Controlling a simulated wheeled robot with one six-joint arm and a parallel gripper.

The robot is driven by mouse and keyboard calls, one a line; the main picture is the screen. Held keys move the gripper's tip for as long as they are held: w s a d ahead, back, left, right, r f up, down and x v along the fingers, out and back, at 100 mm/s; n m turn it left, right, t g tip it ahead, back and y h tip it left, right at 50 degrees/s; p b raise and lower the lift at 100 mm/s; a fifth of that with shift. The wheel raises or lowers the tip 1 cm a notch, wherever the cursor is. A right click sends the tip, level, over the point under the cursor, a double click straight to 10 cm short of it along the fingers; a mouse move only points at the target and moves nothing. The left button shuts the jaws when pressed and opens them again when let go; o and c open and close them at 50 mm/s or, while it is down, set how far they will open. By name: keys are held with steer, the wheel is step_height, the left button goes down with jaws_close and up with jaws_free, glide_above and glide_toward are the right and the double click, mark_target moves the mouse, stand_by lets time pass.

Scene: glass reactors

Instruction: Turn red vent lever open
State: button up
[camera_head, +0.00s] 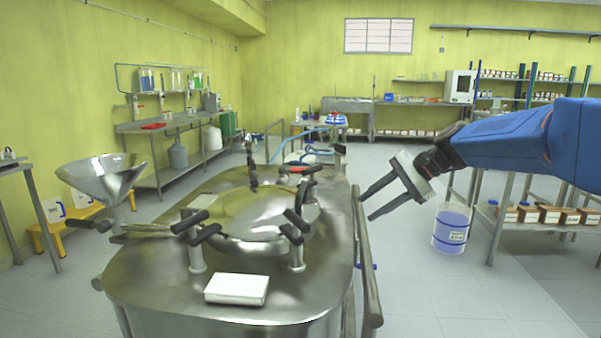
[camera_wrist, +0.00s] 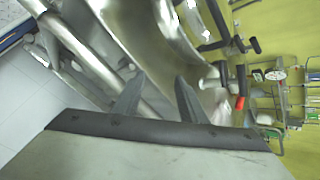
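A small red lever (camera_head: 299,169) shows at the far end of the steel reactor top (camera_head: 180,275), behind the domed lid (camera_head: 250,212). In the wrist view a red tip on a dark handle (camera_wrist: 239,103) shows right of my fingers and looks like the same lever. My gripper (camera_head: 366,208) is open and empty, beside the right rail of the reactor and apart from the lever. Its two dark fingers (camera_wrist: 160,79) stand apart in the wrist view, with steel piping and the reactor edge behind them. The lever's base is too small to make out.
Black-handled clamps (camera_head: 205,233) stand around the lid. A steel rail (camera_head: 367,260) runs along the reactor's right side. A white box (camera_head: 237,289) lies at its near end. A bucket of blue liquid (camera_head: 451,228) stands right; floor between is clear.

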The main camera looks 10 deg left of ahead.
mark_target(294, 170)
steer(key=w+a+m+y, duration=0.1)
steer(key=w, duration=0.5)
steer(key=w+a+m+y, duration=0.1)
steer(key=w+a+y, duration=0.1)
steer(key=w, duration=0.4)
steer(key=w+a+r+m+y, duration=0.1)
steer(key=w, duration=0.5)
steer(key=shift+w+a+m+g+y, duration=0.2)
steer(key=shift+a+m+g+y, duration=0.1)
steer(key=shift+y, duration=0.1)
steer(key=w+f+m+y, duration=0.1)
steer(key=w, duration=0.3)
steer(key=w+m+y, duration=0.1)
steer(key=w, duration=0.3)
steer(key=w+a+f+m+y, duration=0.1)
steer(key=w+y, duration=0.1)
steer(key=w, duration=0.3)
steer(key=shift+w+f, duration=0.1)
steer(key=shift+f, duration=0.25)
steer(key=a, duration=1.7)
steer(key=shift+w+a, duration=0.1)
steer(key=shift+w, duration=0.2)
jaws_close()
